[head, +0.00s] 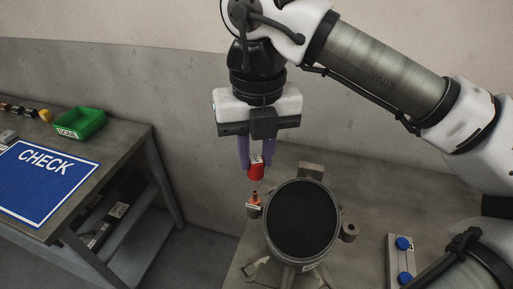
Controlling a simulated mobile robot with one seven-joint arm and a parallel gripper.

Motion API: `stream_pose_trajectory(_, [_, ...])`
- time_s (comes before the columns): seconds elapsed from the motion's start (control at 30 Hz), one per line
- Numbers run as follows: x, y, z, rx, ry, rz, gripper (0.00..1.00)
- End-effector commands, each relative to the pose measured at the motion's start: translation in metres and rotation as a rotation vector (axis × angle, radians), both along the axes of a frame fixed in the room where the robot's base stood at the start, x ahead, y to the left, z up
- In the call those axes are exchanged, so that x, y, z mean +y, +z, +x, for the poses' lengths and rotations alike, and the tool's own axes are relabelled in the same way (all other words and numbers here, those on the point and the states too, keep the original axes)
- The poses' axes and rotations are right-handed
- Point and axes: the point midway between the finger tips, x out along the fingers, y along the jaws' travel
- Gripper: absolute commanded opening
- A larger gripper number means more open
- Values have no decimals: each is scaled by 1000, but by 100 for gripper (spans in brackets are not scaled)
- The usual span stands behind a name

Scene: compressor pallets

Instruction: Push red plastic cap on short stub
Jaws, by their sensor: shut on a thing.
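My gripper (256,164) points down and is shut on the red plastic cap (256,173), which hangs between its purple fingers. The cap has a small pale label at its top. Below it, a short copper-orange stub (254,198) stands up at the left side of the compressor (268,232), with a small pale tag at its foot. The cap is above the stub and apart from it in this view. How exactly the two line up in depth I cannot tell.
The compressor has a dark round top and stands on a grey pallet surface (365,215). A pale block with blue knobs (400,262) lies at right. At left, a table (120,150) bears a blue CHECK mat (45,217), a green bin (80,134) and several small parts.

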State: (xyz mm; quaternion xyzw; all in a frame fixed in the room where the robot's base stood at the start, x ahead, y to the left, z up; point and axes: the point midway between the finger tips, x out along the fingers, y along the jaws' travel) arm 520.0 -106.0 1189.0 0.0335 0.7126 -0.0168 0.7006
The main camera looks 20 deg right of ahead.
Motion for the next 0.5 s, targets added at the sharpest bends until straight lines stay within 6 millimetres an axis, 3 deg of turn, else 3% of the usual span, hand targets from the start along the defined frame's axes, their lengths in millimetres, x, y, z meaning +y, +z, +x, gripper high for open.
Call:
stream_pose_trajectory(0.03, [0, -11, 0, 0, 0, 0, 0])
stream_pose_trajectory(0.2, [0, -26, 0, 0, 0, 0, 0])
stream_pose_trajectory(0.5, [1, -33, -1, 0, 0, 0, 0])
